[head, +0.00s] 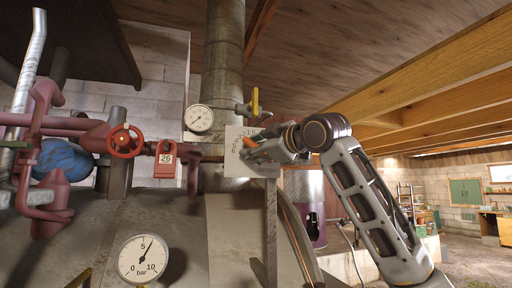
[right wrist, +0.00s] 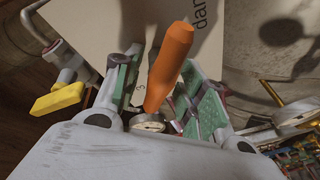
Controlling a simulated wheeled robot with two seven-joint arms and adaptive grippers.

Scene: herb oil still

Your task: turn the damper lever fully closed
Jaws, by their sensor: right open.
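The damper lever has an orange handle (head: 249,142) in front of a pale marked plate (head: 232,133) on the flue pipe. In the right wrist view the orange handle (right wrist: 169,68) stands between the two green-padded fingers of my right gripper (right wrist: 165,92). The fingers are open, with a gap visible beside the handle. The plate (right wrist: 105,28) behind it shows part of a printed word. In the head view my right gripper (head: 265,146) reaches in from the right and covers part of the plate and the lever's base. My left gripper is not in view.
A yellow-handled valve (head: 255,101) sits just above the plate; its handle (right wrist: 57,99) is close to my gripper. A dial gauge (head: 199,119), a red handwheel (head: 126,141) and a red tag marked 26 (head: 165,158) are left. A bar gauge (head: 143,259) is below.

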